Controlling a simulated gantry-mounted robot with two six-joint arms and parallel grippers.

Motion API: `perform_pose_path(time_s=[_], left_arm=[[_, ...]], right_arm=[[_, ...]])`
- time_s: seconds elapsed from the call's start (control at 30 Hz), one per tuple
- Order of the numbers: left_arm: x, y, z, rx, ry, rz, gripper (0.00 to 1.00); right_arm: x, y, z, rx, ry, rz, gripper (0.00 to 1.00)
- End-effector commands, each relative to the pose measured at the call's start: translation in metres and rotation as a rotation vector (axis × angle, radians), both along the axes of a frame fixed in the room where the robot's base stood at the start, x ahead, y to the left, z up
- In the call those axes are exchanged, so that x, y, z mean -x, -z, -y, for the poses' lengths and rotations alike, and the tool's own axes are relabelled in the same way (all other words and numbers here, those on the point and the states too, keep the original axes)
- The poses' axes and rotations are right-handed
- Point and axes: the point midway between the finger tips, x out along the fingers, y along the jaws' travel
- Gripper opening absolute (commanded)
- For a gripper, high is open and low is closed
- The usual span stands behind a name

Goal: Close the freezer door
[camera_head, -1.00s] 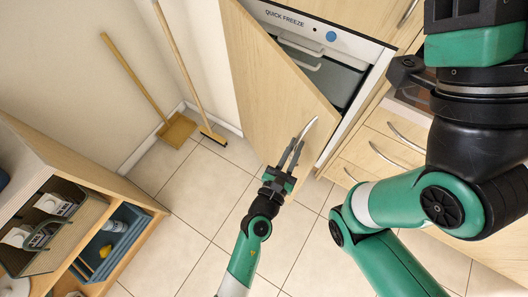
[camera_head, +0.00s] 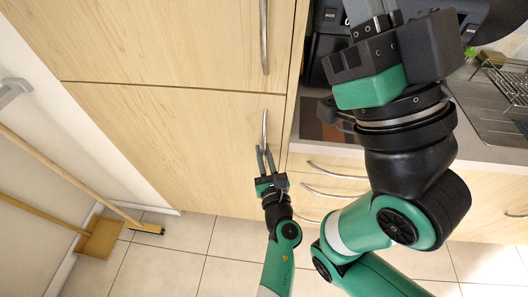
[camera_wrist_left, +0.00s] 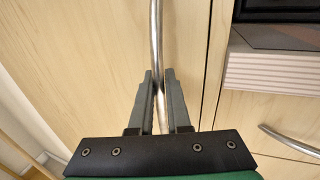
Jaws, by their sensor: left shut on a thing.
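The freezer door (camera_head: 170,140) is a light wood panel below another wood door in the head view. It lies about flush with the cabinet front, and the freezer inside is hidden. Its curved metal handle (camera_head: 264,128) is near the door's right edge and also shows in the left wrist view (camera_wrist_left: 156,45). My left gripper (camera_head: 265,152) has its fingers on both sides of the handle's lower part and is shut on it. In the head view, my right gripper (camera_head: 370,12) is at the top, cut off by the frame edge, so its fingertips are hidden.
The upper cabinet door (camera_head: 160,40) is closed. Drawers (camera_head: 330,185) with metal handles and a counter (camera_head: 480,110) with a sink and dish rack are on the right. A broom (camera_head: 145,228) and a dustpan (camera_head: 100,237) lean by the left wall.

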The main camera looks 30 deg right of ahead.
Motion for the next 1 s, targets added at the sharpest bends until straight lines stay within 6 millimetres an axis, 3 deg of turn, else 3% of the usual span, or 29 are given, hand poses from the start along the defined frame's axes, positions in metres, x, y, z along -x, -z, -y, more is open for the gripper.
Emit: perform_pose_path(time_s=[0.03,0.07,0.1,0.4,0.57,0.8,1.0], left_arm=[[0.000,-0.003,0.001,0.003,0.001,0.004,0.00],[0.000,-0.003,0.001,0.003,0.001,0.004,0.21],[0.000,-0.003,0.001,0.003,0.001,0.004,0.28],[0.001,-0.003,0.000,0.002,0.000,0.003,0.28],[0.012,-0.007,-0.003,0.001,0.001,0.002,0.28],[0.059,-0.010,-0.020,0.000,0.002,0.001,0.28],[0.098,-0.005,-0.033,0.002,0.002,0.003,0.28]], right_arm=[[0.000,0.000,0.000,0.000,-0.001,0.000,0.00],[0.000,0.000,0.000,0.000,-0.001,0.000,0.00],[0.000,0.000,0.000,0.000,-0.001,0.000,0.00],[0.000,-0.001,0.000,0.000,-0.001,0.000,0.00],[0.000,-0.019,0.000,0.000,0.000,0.000,0.00],[0.000,-0.063,0.000,0.000,0.000,0.000,0.00],[0.000,-0.077,0.000,0.000,0.000,0.000,0.00]])
